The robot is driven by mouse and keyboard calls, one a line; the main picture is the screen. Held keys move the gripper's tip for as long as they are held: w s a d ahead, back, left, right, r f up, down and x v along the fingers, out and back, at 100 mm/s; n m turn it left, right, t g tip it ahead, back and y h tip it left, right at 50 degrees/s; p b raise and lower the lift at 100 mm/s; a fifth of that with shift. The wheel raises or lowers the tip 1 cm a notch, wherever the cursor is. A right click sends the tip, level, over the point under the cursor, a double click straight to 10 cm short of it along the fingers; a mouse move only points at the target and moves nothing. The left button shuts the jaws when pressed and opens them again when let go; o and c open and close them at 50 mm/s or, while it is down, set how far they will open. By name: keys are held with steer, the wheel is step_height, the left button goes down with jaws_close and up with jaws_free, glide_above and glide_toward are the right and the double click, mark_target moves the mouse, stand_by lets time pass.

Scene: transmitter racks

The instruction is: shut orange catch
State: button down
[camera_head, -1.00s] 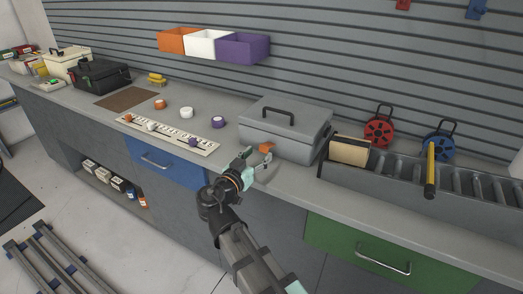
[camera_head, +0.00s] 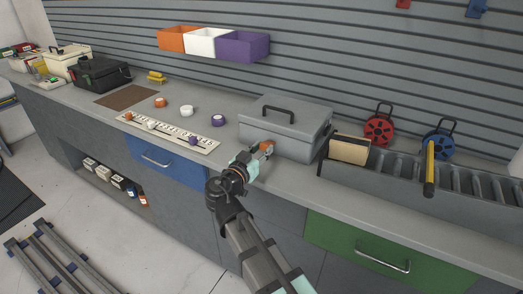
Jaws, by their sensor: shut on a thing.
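The orange catch (camera_head: 266,146) is on the front face of the closed grey toolbox (camera_head: 292,138), which has a dark handle on its lid. My gripper (camera_head: 264,152) is at the toolbox front, shut on the orange catch. The fingers partly hide the catch, so whether it is fastened cannot be seen.
A tan block (camera_head: 349,150) and a grey roller tray (camera_head: 460,182) stand right of the toolbox. A yellow-handled tool (camera_head: 431,170) lies across the tray. A strip with several knobs (camera_head: 168,132) lies to the left. A green drawer (camera_head: 370,247) is below the counter.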

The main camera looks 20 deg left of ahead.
mark_target(264, 144)
steer(key=shift+r, duration=0.2)
steer(key=r+g+p, duration=0.1)
steer(key=p, duration=0.1)
steer(key=r+g+p, duration=0.1)
steer(key=g, duration=0.1)
steer(key=shift+w+r+y+p, duration=0.1)
steer(key=shift+w+y+p, duration=0.25)
steer(key=shift+y+p, duration=0.05)
steer(key=g+p, duration=0.1)
steer(key=w+r+g+p, duration=0.1)
steer(key=g+p, duration=0.1)
steer(key=shift+r+y, duration=0.2)
steer(key=shift+y, duration=0.1)
steer(key=g+p, duration=0.1)
steer(key=p, duration=0.1)
steer(key=w+r+g+p, duration=0.1)
steer(key=g+p, duration=0.1)
steer(key=shift+w+d+r+y, duration=0.1)
steer(key=shift+w+d+y, duration=0.1)
steer(key=shift+y, duration=0.1)
steer(key=g+p, duration=0.1)
steer(key=w+g+p, duration=0.1)
steer(key=shift+d+r+g+y, duration=0.1)
steer(key=shift+d+g+y, duration=0.05)
steer(key=shift+g+y, duration=0.15)
steer(key=shift+g+p, duration=0.3)
steer(key=shift+p, duration=0.1)
